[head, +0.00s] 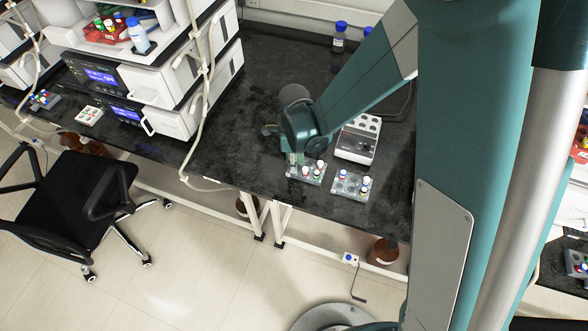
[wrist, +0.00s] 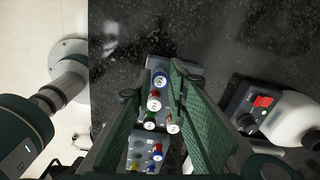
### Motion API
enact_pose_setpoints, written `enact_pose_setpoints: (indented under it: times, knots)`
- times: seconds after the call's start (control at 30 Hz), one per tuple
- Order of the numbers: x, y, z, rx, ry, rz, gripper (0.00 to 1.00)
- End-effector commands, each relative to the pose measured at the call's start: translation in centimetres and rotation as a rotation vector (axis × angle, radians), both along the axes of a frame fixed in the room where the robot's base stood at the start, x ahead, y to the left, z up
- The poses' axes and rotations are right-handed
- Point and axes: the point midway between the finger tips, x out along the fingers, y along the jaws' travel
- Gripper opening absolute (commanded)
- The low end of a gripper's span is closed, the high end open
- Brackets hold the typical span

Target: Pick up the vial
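The task does not say which vial is meant. My gripper (head: 297,160) points down over this rack, at its far left part in the head view. In the wrist view its green fingers stand apart, with vials showing between them; I see no vial clamped. My fingers partly hide the rack.
Blue-capped bottles (head: 340,36) stand at the back. White instruments (head: 180,90) fill the left; bare dark bench lies between.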

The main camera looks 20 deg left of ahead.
Motion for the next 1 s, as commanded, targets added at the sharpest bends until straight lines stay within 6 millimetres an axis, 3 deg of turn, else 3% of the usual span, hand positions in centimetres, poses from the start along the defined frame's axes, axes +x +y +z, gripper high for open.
enact_pose_setpoints:
  times: [0.67,0.8,1.0]
  knots:
    - [-0.01,0.0,-0.66,0.0,0.0,0.0,0.17]
    - [-0.01,0.0,-0.65,0.0,0.0,0.0,0.06]
    - [-0.01,0.0,-0.65,0.0,0.0,0.0,0.06]
